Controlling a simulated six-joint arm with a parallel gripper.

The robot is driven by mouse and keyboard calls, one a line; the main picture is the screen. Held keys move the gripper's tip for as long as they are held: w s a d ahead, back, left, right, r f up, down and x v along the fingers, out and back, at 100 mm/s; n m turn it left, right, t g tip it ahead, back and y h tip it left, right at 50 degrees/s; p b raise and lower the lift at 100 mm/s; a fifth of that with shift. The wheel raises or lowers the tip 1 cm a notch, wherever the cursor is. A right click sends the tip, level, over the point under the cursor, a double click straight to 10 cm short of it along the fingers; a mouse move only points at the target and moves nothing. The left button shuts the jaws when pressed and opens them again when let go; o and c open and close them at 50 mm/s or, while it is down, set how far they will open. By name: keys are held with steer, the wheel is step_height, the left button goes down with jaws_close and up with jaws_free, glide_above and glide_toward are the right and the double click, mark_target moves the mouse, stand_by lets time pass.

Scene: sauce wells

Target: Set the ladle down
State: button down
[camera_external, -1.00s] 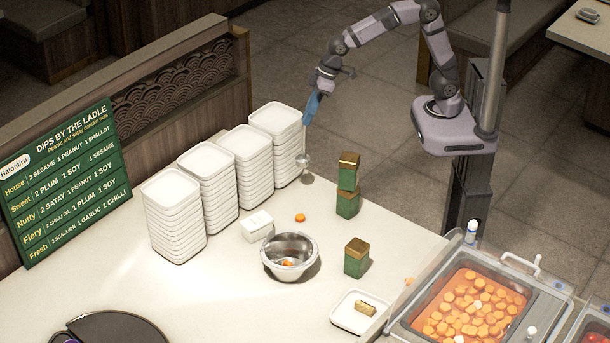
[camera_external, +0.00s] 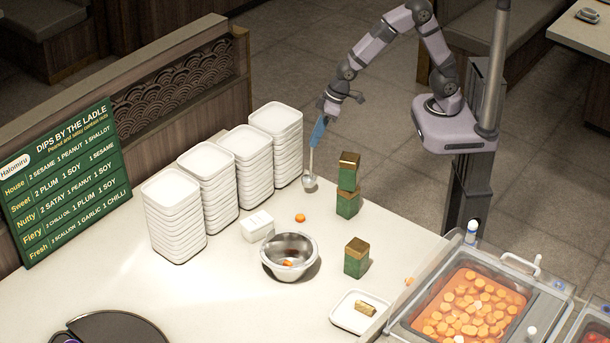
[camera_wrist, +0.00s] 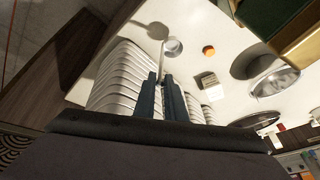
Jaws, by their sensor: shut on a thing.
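Stacks of white dishes (camera_external: 274,145) stand left of the ladle. Two stacked green boxes (camera_external: 347,187) stand close on its right. A metal bowl (camera_external: 290,256), an orange piece (camera_external: 300,217), a white box (camera_external: 257,225) and another green box (camera_external: 356,258) are nearer the front.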

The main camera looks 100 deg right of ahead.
steer(key=shift+f, duration=1.9)
steer(key=shift+f, duration=0.15)
steer(key=c, duration=1.8)
jaws_free()
steer(key=b, duration=0.1)
glide_toward(313, 152)
steer(key=r, duration=0.1)
steer(key=s+d+r, duration=0.1)
steer(key=s+r, duration=0.1)
steer(key=shift+d+r, duration=0.15)
steer(key=shift+d, duration=0.15)
steer(key=s+d+f+g, duration=0.1)
steer(key=s+d+f, duration=0.1)
steer(key=s, duration=0.4)
steer(key=s+d+f+g, duration=0.1)
steer(key=s+f+g, duration=0.1)
steer(key=s, duration=0.3)
steer(key=s+d+f+n+g+h, duration=0.1)
steer(key=s+d+f, duration=0.1)
steer(key=s+f, duration=0.2)
steer(key=shift+s+d+f+g, duration=0.15)
steer(key=shift+s, duration=0.5)
steer(key=shift+s+d+f+g, duration=0.15)
steer(key=shift+s+f, duration=0.05)
steer(key=shift+s, duration=0.45)
